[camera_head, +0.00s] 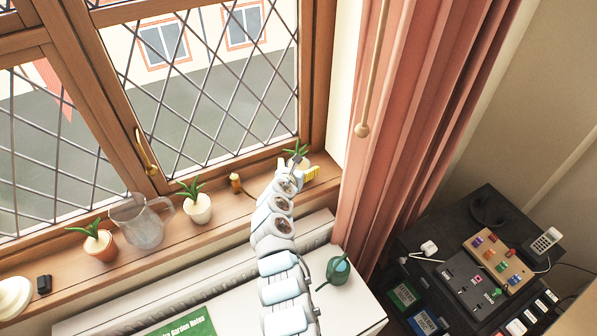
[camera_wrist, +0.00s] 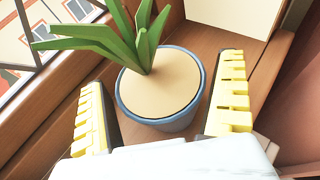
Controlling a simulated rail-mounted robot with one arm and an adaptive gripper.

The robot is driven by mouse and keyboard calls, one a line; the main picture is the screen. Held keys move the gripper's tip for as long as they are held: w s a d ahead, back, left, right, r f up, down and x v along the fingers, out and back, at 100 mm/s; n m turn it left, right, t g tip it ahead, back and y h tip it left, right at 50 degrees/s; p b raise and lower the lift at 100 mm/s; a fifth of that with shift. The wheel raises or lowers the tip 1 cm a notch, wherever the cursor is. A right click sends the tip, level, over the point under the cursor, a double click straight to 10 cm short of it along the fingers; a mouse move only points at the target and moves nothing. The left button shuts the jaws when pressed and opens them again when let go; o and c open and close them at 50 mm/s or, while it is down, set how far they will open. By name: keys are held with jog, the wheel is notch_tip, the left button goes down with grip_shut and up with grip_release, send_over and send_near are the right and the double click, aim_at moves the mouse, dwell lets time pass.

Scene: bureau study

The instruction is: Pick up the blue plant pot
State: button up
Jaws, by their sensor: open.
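The blue plant pot (camera_wrist: 160,119) stands upright on the wooden windowsill, close to the right end of the sill. It holds tan soil and a plant with long green leaves (camera_wrist: 125,35). In the head view only its green leaves (camera_head: 297,149) show clearly, and my arm hides most of the pot. My gripper (camera_wrist: 165,108) is open, with one yellow ridged finger on each side of the pot. A small gap shows on the right, and I cannot tell if the left finger touches. My gripper also shows in the head view (camera_head: 306,172).
On the sill to the left are a white pot (camera_head: 198,212), a glass jug (camera_head: 143,228) and a terracotta pot (camera_head: 103,247). The window frame (camera_head: 320,70) and pink curtain (camera_head: 400,110) stand close by. A green watering can (camera_head: 338,269) is on the white surface below.

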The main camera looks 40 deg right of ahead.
jog(key=c, duration=1.1)
